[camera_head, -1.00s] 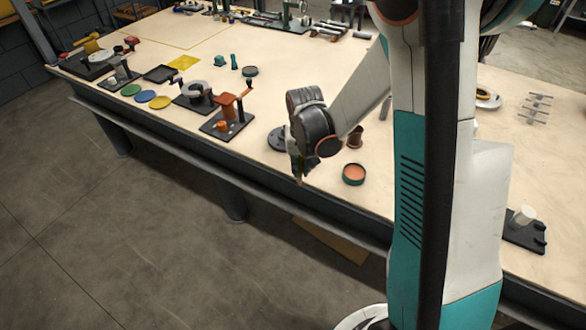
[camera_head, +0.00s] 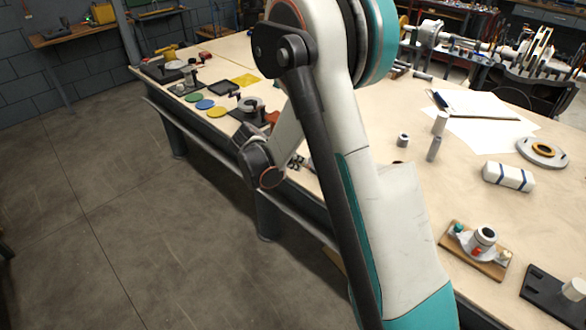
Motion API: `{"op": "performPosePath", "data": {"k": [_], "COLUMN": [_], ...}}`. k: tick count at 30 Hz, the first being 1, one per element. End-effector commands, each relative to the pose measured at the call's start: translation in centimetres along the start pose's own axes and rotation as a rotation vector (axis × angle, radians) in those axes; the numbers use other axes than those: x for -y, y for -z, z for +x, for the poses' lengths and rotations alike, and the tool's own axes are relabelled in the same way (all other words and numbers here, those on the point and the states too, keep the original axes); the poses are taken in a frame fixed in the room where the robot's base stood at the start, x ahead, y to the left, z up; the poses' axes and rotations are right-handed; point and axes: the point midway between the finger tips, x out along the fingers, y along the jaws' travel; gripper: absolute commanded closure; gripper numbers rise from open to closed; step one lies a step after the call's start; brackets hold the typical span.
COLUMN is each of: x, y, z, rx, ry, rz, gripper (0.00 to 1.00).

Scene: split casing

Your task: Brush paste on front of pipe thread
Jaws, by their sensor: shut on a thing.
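My wrist hangs at the table's front edge, left of my large arm links. A small dark jointed part shows just to its right, and I take it for my gripper (camera_head: 297,162). It is mostly hidden behind my wrist and arm. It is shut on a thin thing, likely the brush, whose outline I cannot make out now. The teal tin of orange paste is hidden behind my arm. I cannot pick out the threaded pipe with certainty, nor tell whether the brush touches anything.
The table (camera_head: 410,200) has bare room right of my arm. There stand a wooden board with fittings (camera_head: 474,250), a white blue-banded roll (camera_head: 508,176), grey cylinders (camera_head: 434,149) and a flanged disc (camera_head: 541,152). Coloured discs (camera_head: 205,104) and a ring fixture (camera_head: 251,108) lie left.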

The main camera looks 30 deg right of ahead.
Motion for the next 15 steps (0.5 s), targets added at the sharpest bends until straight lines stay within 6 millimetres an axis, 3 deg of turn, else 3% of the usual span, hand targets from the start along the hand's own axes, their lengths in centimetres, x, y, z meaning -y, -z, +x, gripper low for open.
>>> {"op": "performPosePath", "data": {"k": [15], "x": [-0.1], "y": [3.0], "z": [3.0], "rx": [0.001], "ry": [-0.001], "rz": [0.000], "gripper": [1.00]}}
